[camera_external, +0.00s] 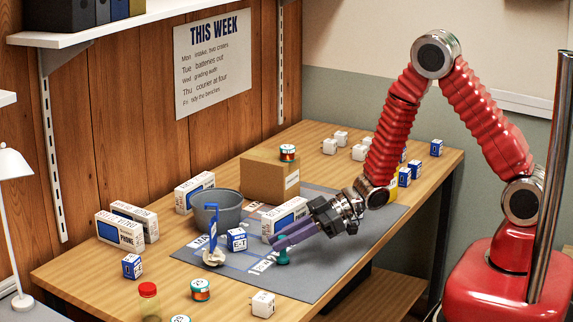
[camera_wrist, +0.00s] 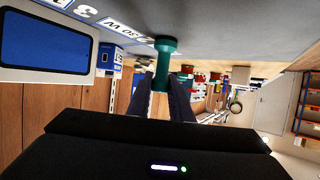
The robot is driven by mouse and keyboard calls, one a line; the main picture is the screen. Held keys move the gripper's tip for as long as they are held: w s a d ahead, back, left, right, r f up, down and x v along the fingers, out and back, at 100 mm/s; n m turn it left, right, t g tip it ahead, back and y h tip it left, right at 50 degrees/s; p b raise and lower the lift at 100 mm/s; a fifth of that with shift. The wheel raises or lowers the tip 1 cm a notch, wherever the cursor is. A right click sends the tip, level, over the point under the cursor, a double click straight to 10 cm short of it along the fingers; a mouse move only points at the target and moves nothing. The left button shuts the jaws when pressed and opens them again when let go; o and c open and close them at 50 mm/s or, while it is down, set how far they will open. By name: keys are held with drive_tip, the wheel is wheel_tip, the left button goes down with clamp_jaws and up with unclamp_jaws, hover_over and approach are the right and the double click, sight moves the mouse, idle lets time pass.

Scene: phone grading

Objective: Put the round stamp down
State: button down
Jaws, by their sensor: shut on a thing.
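The teal round stamp (camera_external: 282,259) is at the fingertips of my gripper (camera_external: 275,243), over the right front part of the grey mat (camera_external: 330,265). In the wrist view, which is upside down, the stamp (camera_wrist: 164,62) stands between the two dark fingers of my gripper (camera_wrist: 165,85). My gripper is shut on its handle. The stamp's flared end points at the mat and is at or very close to its surface; I cannot tell if it touches. The handle's far end is partly hidden between the fingers.
A blue-and-white phone box (camera_external: 285,217) stands just behind my gripper. A grey bin (camera_external: 217,213) and a cardboard box (camera_external: 265,180) stand further back. The mat's front right is clear.

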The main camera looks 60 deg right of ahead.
drive_tip(key=c, duration=1.6)
unclamp_jaws()
drive_tip(key=shift+r, duration=0.1)
drive_tip(key=v, duration=1.2)
